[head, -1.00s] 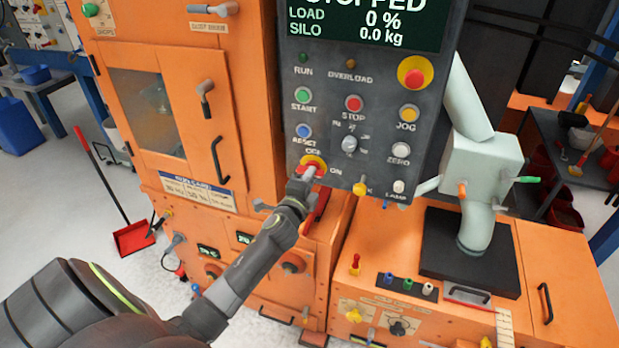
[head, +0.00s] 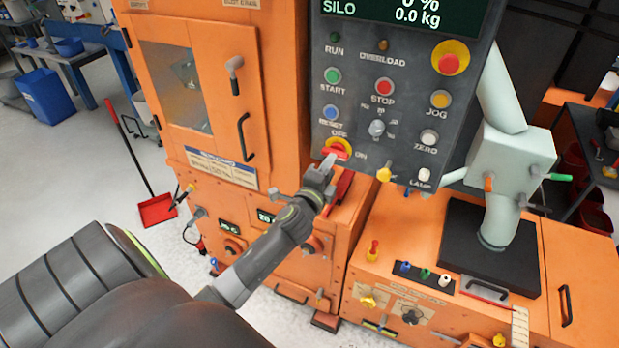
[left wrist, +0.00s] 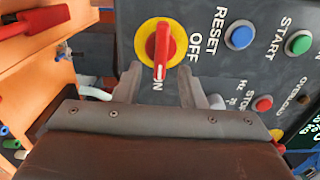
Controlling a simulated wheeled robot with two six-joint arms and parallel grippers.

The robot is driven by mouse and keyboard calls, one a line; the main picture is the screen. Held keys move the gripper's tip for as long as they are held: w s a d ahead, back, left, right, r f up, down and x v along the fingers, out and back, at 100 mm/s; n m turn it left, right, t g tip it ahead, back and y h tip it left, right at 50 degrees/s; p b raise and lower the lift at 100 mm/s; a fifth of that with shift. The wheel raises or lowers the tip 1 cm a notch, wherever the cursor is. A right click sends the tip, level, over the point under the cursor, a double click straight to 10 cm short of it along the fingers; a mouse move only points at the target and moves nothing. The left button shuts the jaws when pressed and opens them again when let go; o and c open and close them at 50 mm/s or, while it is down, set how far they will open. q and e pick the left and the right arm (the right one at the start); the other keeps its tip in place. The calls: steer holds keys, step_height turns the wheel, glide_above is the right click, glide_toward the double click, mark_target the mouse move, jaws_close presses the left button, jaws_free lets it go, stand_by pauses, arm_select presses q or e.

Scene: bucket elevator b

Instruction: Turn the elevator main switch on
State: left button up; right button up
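The main switch (head: 338,150) is a red handle on a yellow disc, low on the left of the dark control panel. In the left wrist view the switch (left wrist: 158,45) has its handle's white-marked tip pointing at the ON label, with OFF to the side. My left gripper (head: 326,165) is just below and in front of the switch. In the left wrist view the left gripper (left wrist: 160,75) has its two fingers apart, on either side of the handle's tip line, with nothing held. Contact with the handle cannot be told. My right gripper is not in view.
The panel (head: 400,110) carries several buttons near the switch, with a yellow knob (head: 384,173) to its lower right. An orange cabinet (head: 220,80) stands left, and a lower orange housing (head: 450,270) stands below right. A red dustpan (head: 157,209) is on the floor.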

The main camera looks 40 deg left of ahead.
arm_select(q)
steer(key=b+v, duration=0.1)
steer(key=v, duration=1.2)
steer(key=shift+s+d+b, duration=0.15)
steer(key=shift+s+b, duration=0.2)
steer(key=s+f+n+g, duration=0.2)
steer(key=s+f+g, duration=0.1)
steer(key=f, duration=0.9)
steer(key=s+a+f+n+g+h, duration=0.1)
steer(key=s+f+n+g, duration=0.2)
steer(key=f, duration=0.8)
steer(key=s+f+n+g, duration=0.2)
steer(key=s+f+g, duration=0.1)
steer(key=f, duration=0.9)
steer(key=s+d+f+n+g, duration=0.1)
steer(key=s+f+n+g, duration=0.1)
steer(key=s+f, duration=0.4)
steer(key=s+d+f+n+g+h, duration=0.1)
steer(key=s+f+n+g, duration=0.2)
steer(key=s, duration=0.9)
steer(key=s+d+f+n+g+h+b, duration=0.1)
steer(key=s+f+n, duration=0.3)
steer(key=s+f, duration=0.5)
steer(key=shift+s+d+f+g, duration=0.35)
steer(key=shift+f+g, duration=0.15)
steer(key=shift+g, duration=0.2)
steer(key=shift+w, duration=0.1)
